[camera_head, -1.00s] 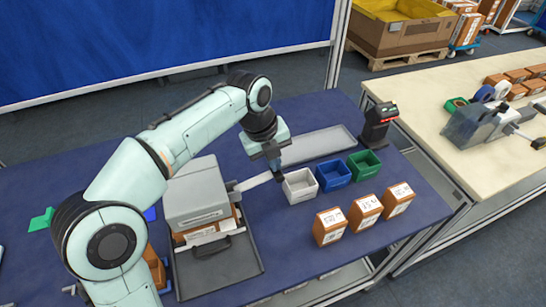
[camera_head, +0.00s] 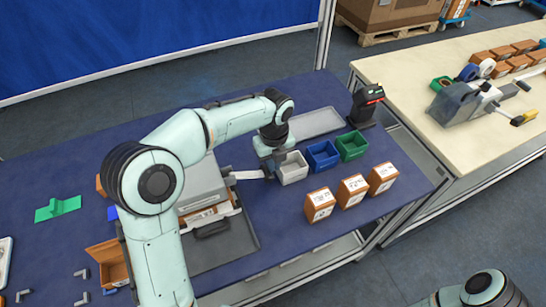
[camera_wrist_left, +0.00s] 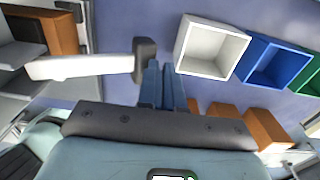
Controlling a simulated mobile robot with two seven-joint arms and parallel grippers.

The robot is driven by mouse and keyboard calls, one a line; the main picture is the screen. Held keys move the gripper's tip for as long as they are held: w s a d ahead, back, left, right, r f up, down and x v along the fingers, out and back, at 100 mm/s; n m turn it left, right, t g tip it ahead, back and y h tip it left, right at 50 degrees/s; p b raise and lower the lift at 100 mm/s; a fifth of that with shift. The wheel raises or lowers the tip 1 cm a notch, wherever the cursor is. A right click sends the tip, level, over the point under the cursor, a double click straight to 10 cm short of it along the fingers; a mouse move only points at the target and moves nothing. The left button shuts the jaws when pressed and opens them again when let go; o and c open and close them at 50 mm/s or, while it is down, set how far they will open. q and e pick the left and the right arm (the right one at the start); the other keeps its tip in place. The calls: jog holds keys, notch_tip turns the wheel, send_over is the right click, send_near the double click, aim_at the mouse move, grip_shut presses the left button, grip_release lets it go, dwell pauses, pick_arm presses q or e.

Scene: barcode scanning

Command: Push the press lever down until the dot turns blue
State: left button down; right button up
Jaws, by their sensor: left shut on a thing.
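The grey press (camera_head: 203,184) stands on the blue table, left of my left gripper. Its pale press lever (camera_head: 247,175) sticks out to the right, ending in a dark grip (camera_wrist_left: 145,60) in the wrist view. The pale lever bar (camera_wrist_left: 85,67) also shows there. My left gripper (camera_head: 268,168) is at the lever's outer end, its blue fingers (camera_wrist_left: 164,84) close together at the dark grip. The gripper is shut on the lever; the fingers partly hide the contact. I cannot see a dot. My right gripper is out of view.
White (camera_head: 292,168), blue (camera_head: 323,155) and green (camera_head: 352,145) bins stand just right of my gripper. Several labelled brown boxes (camera_head: 353,190) stand in front of them. A scanner (camera_head: 365,106) stands behind. A green piece (camera_head: 58,209) lies at left.

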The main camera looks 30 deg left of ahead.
pick_arm(q)
jog(key=shift+s+f, duration=0.2)
jog(key=shift+f, duration=0.4)
jog(key=shift+s+f, duration=0.2)
jog(key=shift+f, duration=0.35)
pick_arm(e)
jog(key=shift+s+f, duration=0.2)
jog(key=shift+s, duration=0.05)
pick_arm(q)
jog(key=shift+a, duration=0.1)
dwell(0.4)
notch_tip(320, 180, up, 15)
jog(key=p, duration=0.2)
jog(key=shift+w+d, duration=0.2)
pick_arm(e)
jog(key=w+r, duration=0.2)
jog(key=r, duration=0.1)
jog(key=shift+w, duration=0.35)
